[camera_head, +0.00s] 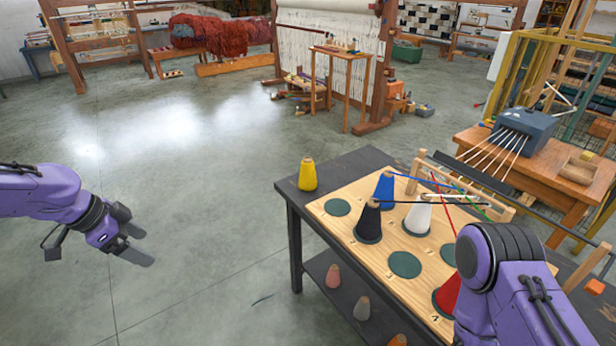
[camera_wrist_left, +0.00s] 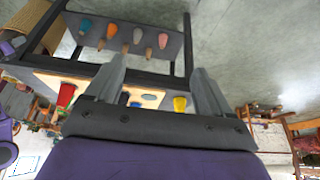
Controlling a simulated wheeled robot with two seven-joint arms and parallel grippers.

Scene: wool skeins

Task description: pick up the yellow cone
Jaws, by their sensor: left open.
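The yellow cone (camera_head: 307,176) stands upright on the far left corner of the dark table, beside the wooden board. It also shows in the left wrist view (camera_wrist_left: 180,104), beyond the fingers and nearer the right-hand one. My left gripper (camera_head: 140,246) is open and empty over the floor, left of the table and well apart from the cone. My right arm covers the near right part of the board, and its gripper does not show.
The wooden board (camera_head: 340,228) holds blue (camera_head: 384,188), black (camera_head: 369,220), white (camera_head: 418,216) and red (camera_head: 446,296) cones, with coloured yarns running right. More cones, one pink (camera_head: 333,276), stand on the lower shelf. Clear floor lies between my left gripper and the table (camera_head: 292,197).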

